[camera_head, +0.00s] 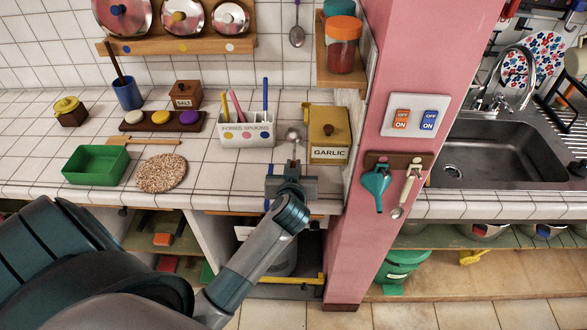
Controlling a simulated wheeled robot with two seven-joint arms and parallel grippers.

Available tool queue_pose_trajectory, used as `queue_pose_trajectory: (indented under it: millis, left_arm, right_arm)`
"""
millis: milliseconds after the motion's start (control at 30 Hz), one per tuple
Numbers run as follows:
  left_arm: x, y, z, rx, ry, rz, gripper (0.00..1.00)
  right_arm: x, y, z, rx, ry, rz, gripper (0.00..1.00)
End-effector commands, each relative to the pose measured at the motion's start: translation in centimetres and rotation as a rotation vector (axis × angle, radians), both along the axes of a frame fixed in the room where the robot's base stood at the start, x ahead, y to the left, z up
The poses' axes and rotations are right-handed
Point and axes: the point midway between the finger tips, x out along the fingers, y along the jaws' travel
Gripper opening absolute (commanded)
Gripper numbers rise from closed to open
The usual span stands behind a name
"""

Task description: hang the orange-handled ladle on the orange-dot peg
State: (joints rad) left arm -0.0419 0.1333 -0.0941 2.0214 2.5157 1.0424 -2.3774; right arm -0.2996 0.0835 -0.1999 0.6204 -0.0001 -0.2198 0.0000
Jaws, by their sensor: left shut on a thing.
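My left gripper (293,163) reaches over the front of the tiled counter, left of the garlic box. It is shut on a slim thing with a rounded grey metal end (293,135) that looks like a ladle. Most of that thing is hidden by the gripper, and no orange handle shows. A wooden peg rack (398,158) is on the pink post, with a teal funnel (376,187) and a pale-handled spoon (407,188) hanging from it. A grey ladle or spoon (297,36) hangs on the back wall. I cannot make out an orange dot on a peg. My right gripper is out of view.
The yellow garlic box (329,136) and a white holder (246,131) with upright utensils stand close to the gripper. A woven mat (161,172) and a green tray (96,165) lie to the left. The pink post (357,225) stands to the right, before the sink (480,152).

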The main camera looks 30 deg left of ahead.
Motion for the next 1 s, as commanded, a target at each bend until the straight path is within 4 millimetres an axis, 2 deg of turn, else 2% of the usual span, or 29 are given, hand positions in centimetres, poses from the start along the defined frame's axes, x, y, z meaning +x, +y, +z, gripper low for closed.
queue_pose_trajectory:
  millis: [200, 333, 367, 500, 1000]
  left_arm:
    - [1.7, 1.1, 0.3, -0.001, -0.002, 0.002, 0.00]
    - [1.5, 0.9, -2.0, -0.004, 0.004, 0.002, 0.00]
    - [1.6, 1.0, -1.6, -0.001, 0.003, 0.001, 0.00]
    - [1.6, 1.0, -2.5, -0.001, 0.002, 0.000, 0.00]
    - [1.6, 1.0, -3.3, 0.000, 0.000, -0.001, 0.00]
  right_arm:
    - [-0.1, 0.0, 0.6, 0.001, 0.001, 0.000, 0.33]
    - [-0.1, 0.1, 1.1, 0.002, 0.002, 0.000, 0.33]
    - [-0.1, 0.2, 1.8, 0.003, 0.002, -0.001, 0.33]
    - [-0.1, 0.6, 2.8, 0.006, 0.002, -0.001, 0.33]
    - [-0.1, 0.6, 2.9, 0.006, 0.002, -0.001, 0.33]
